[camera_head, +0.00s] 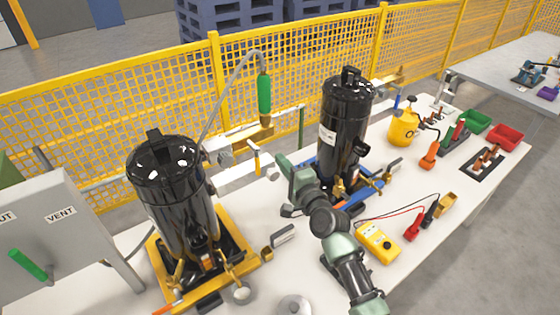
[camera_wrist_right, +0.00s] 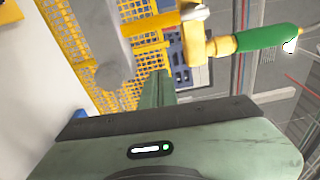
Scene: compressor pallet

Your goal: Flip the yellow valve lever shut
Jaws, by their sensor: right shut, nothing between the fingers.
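The yellow valve lever (camera_head: 257,160) shows as a short, thin bar on the grey pipe fitting (camera_head: 240,168) between the two black compressors. In the head view it lies across the pipe rather than along it. In the right wrist view a yellow bar (camera_wrist_right: 160,22), apparently this lever, runs from the grey pipe towards a brass fitting (camera_wrist_right: 196,45). My right gripper (camera_head: 282,160) is shut and empty, just right of the lever, with a small apparent gap. Its fingers (camera_wrist_right: 157,92) show below the yellow bar in the wrist view. My left gripper is not in view.
Black compressors (camera_head: 172,185) and (camera_head: 345,120) stand either side. A yellow mesh fence (camera_head: 110,105) stands behind. A yellow meter (camera_head: 378,242) with leads lies right of my right arm.

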